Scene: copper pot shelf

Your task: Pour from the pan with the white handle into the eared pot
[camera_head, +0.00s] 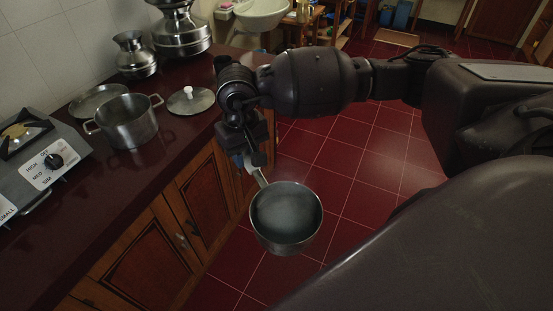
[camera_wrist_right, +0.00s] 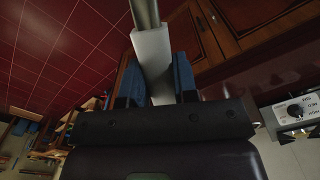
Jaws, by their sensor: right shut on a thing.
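The pan (camera_head: 284,232) is a metal saucepan that hangs in the air over the red floor, in front of the counter's edge. Its inside looks pale and cloudy; I cannot tell what is in it. My right gripper (camera_head: 254,162) is shut on its white handle (camera_wrist_right: 154,62), which shows between blue finger pads in the right wrist view. The eared pot (camera_head: 131,130) is a metal pot with two side loops. It stands upright and open on the counter, left of and apart from the pan. My left gripper is not in view.
A gas stove (camera_head: 40,165) stands left of the pot on the dark red counter (camera_head: 125,188). A lid with a white knob (camera_head: 191,101) lies right of the pot, and a metal plate (camera_head: 97,101) lies behind it. Metal vessels (camera_head: 137,62) stand at the back. Wooden cupboards (camera_head: 200,198) are below.

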